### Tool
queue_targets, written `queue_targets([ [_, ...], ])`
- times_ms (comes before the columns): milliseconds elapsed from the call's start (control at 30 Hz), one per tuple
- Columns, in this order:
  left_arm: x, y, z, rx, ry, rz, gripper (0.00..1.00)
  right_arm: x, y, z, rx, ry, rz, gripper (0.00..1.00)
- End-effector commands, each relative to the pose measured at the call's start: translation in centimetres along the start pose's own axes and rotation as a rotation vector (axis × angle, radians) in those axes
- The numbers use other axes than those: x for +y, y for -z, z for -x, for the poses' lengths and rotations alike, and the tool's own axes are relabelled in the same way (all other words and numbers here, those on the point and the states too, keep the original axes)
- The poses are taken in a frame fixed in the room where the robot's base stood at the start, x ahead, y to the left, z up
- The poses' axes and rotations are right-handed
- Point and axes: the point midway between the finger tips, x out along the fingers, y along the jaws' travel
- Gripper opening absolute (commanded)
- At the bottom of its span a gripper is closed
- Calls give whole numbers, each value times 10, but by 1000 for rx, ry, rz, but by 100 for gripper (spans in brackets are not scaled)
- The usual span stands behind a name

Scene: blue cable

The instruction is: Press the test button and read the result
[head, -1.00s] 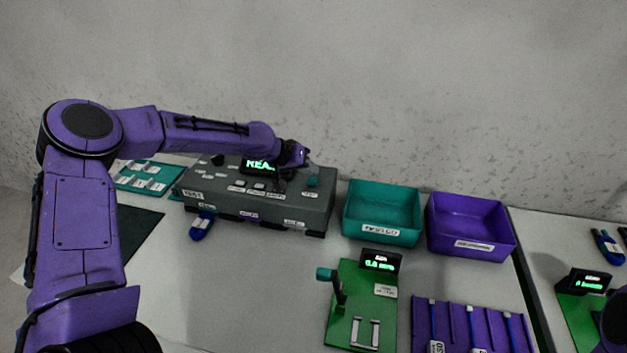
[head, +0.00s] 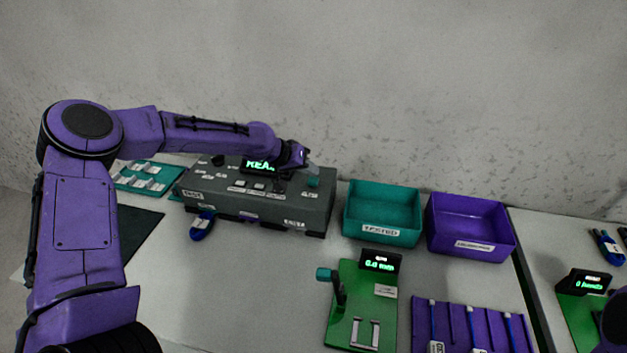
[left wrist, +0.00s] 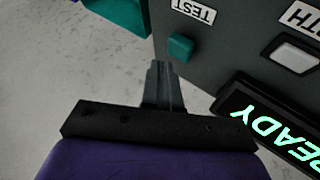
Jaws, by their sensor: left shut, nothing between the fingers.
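The grey tester box (head: 260,207) stands at the back of the table. Its teal test button (head: 313,182) is at the right end of its top. In the left wrist view the button (left wrist: 180,47) sits beside a label reading TEST. The lit display (head: 259,165) shows green letters, and in the wrist view (left wrist: 280,135) it reads READY, partly cut off. My left gripper (left wrist: 160,68) is shut and empty, its tips close to the button and apart from it in the picture. In the head view the gripper (head: 311,169) is just above the button. My right gripper is not in view.
A teal bin (head: 382,214) labelled TESTED and a purple bin (head: 470,227) stand right of the tester. A green fixture (head: 361,310) and a purple rack (head: 460,335) with blue cables are in front. A blue cable (head: 202,224) lies before the tester.

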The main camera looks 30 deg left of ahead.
Motion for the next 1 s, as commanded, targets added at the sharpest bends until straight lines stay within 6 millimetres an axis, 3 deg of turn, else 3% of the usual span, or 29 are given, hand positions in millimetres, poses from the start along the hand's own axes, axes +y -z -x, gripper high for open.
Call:
queue_targets([
  [1000,-5,-5,-6,0,0,0,0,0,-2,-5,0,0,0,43],
])
